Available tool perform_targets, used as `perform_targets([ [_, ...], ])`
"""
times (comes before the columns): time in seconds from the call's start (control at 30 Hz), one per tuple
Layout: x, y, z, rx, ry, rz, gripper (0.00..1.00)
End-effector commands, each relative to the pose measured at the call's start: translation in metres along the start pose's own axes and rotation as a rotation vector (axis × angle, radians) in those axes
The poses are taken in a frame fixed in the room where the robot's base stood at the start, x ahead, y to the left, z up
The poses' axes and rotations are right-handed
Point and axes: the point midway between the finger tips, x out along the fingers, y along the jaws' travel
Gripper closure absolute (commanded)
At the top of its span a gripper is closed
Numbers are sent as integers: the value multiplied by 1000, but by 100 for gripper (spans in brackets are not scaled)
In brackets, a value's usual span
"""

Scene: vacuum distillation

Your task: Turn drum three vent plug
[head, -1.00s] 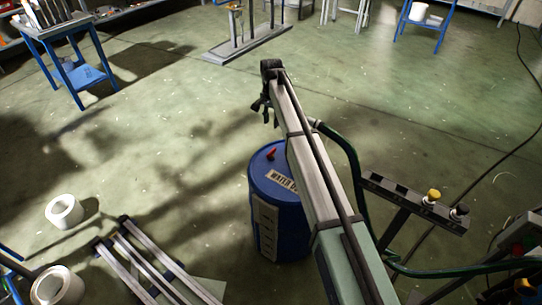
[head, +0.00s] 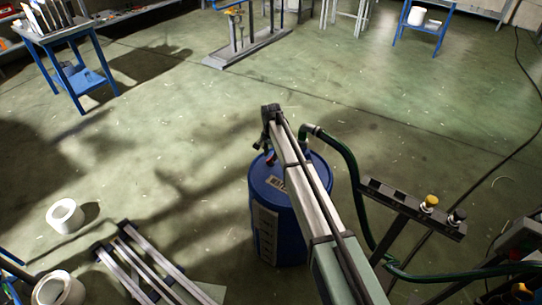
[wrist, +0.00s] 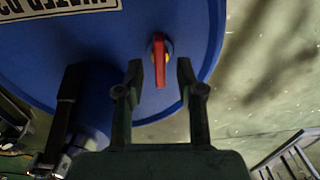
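The blue drum (head: 265,225) stands upright on the floor, with a white label on its top that my arm partly covers. Its vent plug has a red handle (wrist: 160,60) on a small yellowish base in the wrist view. In the head view a bit of the red plug (head: 271,158) shows just below my gripper (head: 265,143). In the wrist view my gripper (wrist: 159,72) is open, its two dark fingers on either side of the red handle, with gaps visible. I cannot tell whether the fingertips are level with the handle.
A dark green hose (head: 352,165) arches from a pipe at the drum's top to the right. A bar with yellow and black knobs (head: 430,203) stands right of the drum. A metal rail frame (head: 150,262) lies at lower left.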

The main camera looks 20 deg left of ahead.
Motion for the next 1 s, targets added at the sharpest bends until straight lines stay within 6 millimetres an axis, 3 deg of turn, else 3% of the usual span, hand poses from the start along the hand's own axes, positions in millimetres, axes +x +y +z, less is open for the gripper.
perform_targets([
  [0.2, 16, 0, 0, 0, 0, 0, 62],
  [0.5, 18, 0, 0, 0, 1, -1, 62],
  [0.53, 18, 0, 0, 0, 1, -1, 66],
  [0.63, 18, 0, 0, 0, 0, -1, 100],
  [1.0, 18, 0, 0, -14, 0, 0, 100],
])
